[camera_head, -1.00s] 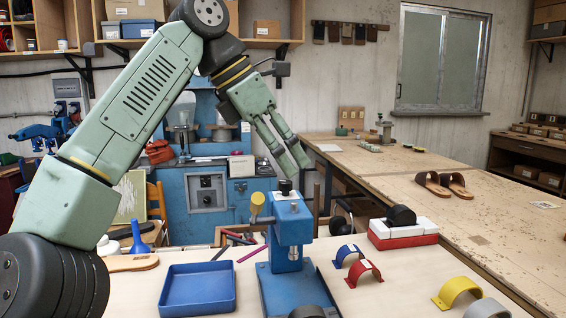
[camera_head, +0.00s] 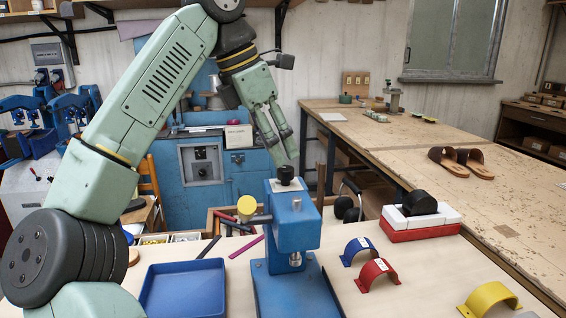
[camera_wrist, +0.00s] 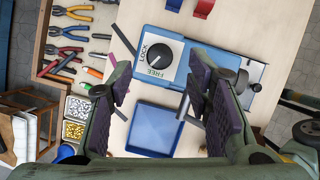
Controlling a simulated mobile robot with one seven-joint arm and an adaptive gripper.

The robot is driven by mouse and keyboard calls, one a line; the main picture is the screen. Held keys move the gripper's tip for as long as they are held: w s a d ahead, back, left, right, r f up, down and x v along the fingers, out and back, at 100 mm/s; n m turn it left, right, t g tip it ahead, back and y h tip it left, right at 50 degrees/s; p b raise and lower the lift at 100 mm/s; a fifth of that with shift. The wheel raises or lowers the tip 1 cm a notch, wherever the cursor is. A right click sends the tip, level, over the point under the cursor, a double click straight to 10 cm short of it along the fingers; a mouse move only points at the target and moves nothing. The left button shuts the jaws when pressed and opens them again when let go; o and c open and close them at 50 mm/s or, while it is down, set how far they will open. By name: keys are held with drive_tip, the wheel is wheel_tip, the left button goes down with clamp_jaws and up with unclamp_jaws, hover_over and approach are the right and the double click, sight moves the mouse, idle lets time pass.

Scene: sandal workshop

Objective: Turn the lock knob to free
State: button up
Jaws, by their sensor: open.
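The lock knob (camera_wrist: 160,56) is round and black, on a white dial marked LOCK and FREE, on top of the blue press (camera_wrist: 197,58). A light mark on the knob is too small to read surely. In the head view the knob (camera_head: 286,174) tops the blue press (camera_head: 293,220). My gripper (camera_head: 283,150) hangs just above it, tilted, its fingers close to the knob. In the wrist view my gripper (camera_wrist: 160,88) is open and empty, with its dark pads apart. The knob lies beyond the gap between them; I cannot tell whether a finger touches it.
A yellow-ended handle (camera_head: 247,205) sticks out from the press's left side. A blue tray (camera_head: 184,290) stands left of the press. Red (camera_head: 376,270) and blue (camera_head: 357,250) arches and a red-white block (camera_head: 420,222) stand to the right. Pliers (camera_wrist: 66,52) lie in a wooden tray.

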sight(286, 168)
drive_tip(key=shift+x, duration=2.25)
drive_tip(key=shift+r, duration=0.1)
clamp_jaws()
